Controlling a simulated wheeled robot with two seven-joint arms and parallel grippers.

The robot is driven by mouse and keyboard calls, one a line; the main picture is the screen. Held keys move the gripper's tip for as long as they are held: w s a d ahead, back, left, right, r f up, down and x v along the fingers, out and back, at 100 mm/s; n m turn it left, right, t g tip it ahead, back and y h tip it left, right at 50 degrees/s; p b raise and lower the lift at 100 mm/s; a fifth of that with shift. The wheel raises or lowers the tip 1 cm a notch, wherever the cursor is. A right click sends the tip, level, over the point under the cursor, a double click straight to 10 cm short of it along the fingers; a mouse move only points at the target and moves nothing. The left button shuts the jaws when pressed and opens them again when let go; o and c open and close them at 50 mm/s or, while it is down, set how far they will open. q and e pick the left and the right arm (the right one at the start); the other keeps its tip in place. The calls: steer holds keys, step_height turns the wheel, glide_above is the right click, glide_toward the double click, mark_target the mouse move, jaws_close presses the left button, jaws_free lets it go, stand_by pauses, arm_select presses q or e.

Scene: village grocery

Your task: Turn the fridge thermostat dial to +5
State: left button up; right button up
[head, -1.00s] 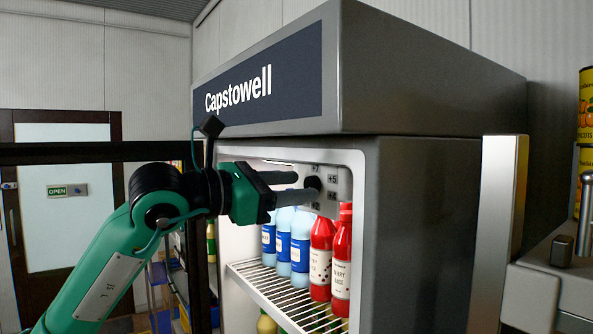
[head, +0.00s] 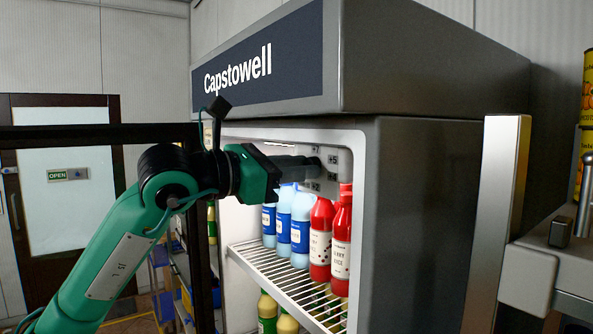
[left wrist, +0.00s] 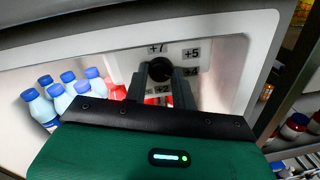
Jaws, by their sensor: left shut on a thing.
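The thermostat dial (left wrist: 160,70) is a dark round knob on a pale panel inside the fridge (head: 420,210), at the upper right of the opening. Number labels stand around it; the +5 label (left wrist: 191,53) is to its upper right in the left wrist view, and +7 is above it. My left gripper (head: 311,164) reaches in from the left and is shut on the dial, a finger on either side. The fingers hide part of the dial, and I cannot tell which number its pointer faces. My right gripper is not in view.
Red bottles (head: 342,245) and blue-labelled bottles (head: 300,232) stand on a wire shelf (head: 285,285) just below the arm. The open fridge door's dark frame (head: 80,137) is behind my left arm. A counter (head: 535,275) stands at the right.

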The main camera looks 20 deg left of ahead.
arm_select(q)
steer(key=shift+f+n+t+b, duration=0.1)
steer(key=shift+n+t+b, duration=0.4)
steer(key=shift+n+b, duration=6.15)
steer(key=shift+m+b, duration=0.65)
steer(key=o, duration=1)
steer(key=shift+s, duration=0.1)
